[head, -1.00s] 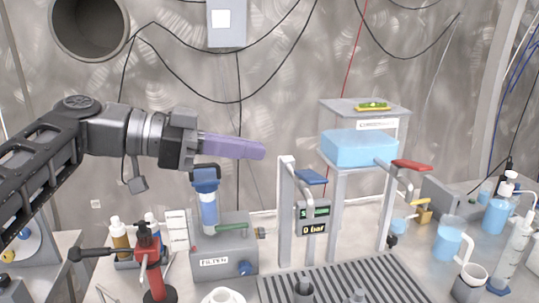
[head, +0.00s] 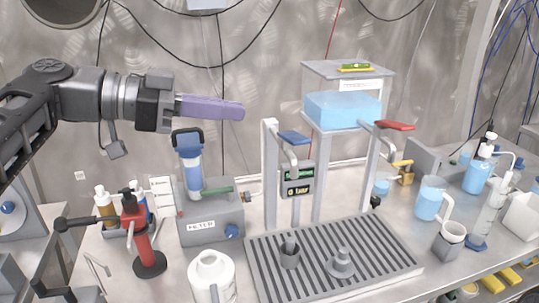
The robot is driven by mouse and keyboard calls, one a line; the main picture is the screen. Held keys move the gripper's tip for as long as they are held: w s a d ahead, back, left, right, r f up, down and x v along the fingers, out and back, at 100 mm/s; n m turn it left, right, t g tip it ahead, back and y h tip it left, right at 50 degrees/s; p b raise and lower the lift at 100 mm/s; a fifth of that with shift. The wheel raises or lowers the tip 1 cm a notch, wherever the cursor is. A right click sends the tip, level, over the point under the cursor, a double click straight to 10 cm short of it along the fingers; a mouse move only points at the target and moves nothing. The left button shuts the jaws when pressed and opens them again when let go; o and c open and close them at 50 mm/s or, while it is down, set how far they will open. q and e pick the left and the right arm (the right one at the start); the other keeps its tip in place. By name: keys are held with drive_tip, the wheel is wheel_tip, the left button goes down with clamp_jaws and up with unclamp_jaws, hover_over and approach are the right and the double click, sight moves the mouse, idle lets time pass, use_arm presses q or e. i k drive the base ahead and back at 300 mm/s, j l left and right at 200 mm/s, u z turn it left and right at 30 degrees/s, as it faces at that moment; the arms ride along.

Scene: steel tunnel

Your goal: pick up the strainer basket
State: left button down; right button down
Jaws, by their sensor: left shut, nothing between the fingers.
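My left gripper (head: 238,111) has purple fingers and is shut and empty. It hangs in the air above the bench, up and right of the blue filter housing (head: 191,165), apart from everything. I cannot clearly make out the strainer basket. Two small grey metal parts stand on the slatted drain tray (head: 398,272): a cup-like one with a knob (head: 290,253) and a flanged conical one (head: 341,263). Either might be the basket; I cannot tell. The left gripper is well above both. My right gripper is not in view.
A clear water tank (head: 343,109) stands on posts behind the tray, with blue- and red-handled taps in front. A red stand (head: 140,240), a white jug (head: 212,275) and the grey filter box (head: 212,220) stand left. Blue-filled vessels (head: 430,200) stand right. The tray's middle is mostly clear.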

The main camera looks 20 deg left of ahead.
sight(290, 250)
drive_tip(key=k, duration=1)
